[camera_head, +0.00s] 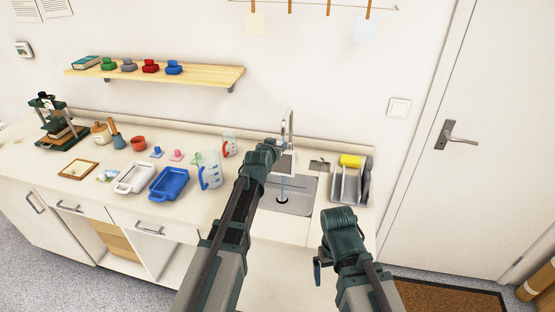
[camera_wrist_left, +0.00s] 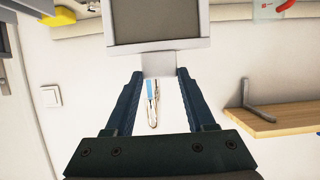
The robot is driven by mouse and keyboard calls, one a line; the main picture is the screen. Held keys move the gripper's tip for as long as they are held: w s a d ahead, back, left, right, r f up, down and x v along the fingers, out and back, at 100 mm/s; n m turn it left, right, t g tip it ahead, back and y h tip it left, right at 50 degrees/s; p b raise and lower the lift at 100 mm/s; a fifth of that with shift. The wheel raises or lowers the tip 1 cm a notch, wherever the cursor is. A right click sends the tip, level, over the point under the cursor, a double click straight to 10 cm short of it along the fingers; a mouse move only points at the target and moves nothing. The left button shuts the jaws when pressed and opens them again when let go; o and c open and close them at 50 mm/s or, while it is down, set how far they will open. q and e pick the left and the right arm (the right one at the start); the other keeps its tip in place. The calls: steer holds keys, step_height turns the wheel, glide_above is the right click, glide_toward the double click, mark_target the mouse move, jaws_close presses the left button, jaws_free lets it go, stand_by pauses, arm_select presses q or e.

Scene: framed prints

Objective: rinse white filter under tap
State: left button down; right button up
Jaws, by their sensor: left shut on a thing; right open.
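My left gripper (camera_head: 274,148) is shut on the handle of the white filter (camera_head: 284,164), a white frame with a grey mesh panel. In the left wrist view, the filter (camera_wrist_left: 158,28) extends past the fingers, with its handle between them. It is held over the sink (camera_head: 300,196), close to the metal tap (camera_head: 290,128). A thin blue streak, seemingly water, shows below the filter above the drain; whether water touches the mesh cannot be told. My right gripper (camera_head: 318,270) is open, low in front of the counter, right of the sink.
A drying rack (camera_head: 347,190) with a yellow sponge (camera_head: 350,161) stands right of the sink. Left of it are a measuring jug (camera_head: 209,172), a blue tray (camera_head: 170,184) and a white tray (camera_head: 136,178). A wooden shelf (camera_head: 150,78) hangs on the wall.

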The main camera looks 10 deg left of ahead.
arm_select(q)
steer(key=shift+w+a, duration=0.1)
steer(key=shift+w, duration=0.05)
steer(key=shift+w+a, duration=0.15)
steer(key=shift+w, duration=0.3)
steer(key=s+a, duration=0.3)
steer(key=a, duration=0.4)
steer(key=shift+a, duration=0.25)
stand_by(0.5)
stand_by(1.4)
